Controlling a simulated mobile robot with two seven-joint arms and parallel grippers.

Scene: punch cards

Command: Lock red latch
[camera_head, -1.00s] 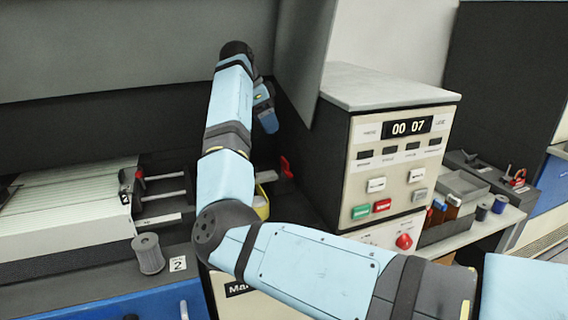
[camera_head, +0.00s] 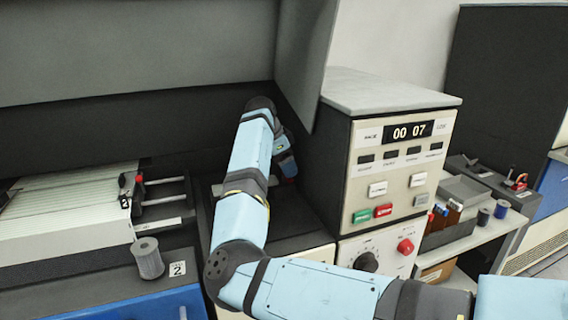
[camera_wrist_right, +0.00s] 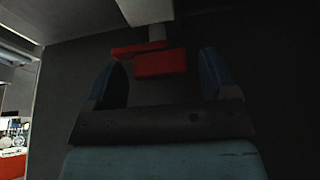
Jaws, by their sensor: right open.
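The red latch (camera_wrist_right: 160,64) shows in the right wrist view as a red block below a grey post, with a second red piece beside it on the left. It lies between the two spread fingers of my right gripper (camera_wrist_right: 164,60), with visible gaps on both sides. In the head view my right gripper (camera_head: 287,163) is deep in the dark recess left of the control cabinet, and it mostly hides the latch there. My left gripper is not in view.
The control cabinet (camera_head: 340,150) with a counter display stands close on the right of my arm. A card stack (camera_head: 65,215) with metal rods lies on the left, near a grey spool (camera_head: 147,258). A grey hood (camera_head: 130,45) hangs above.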

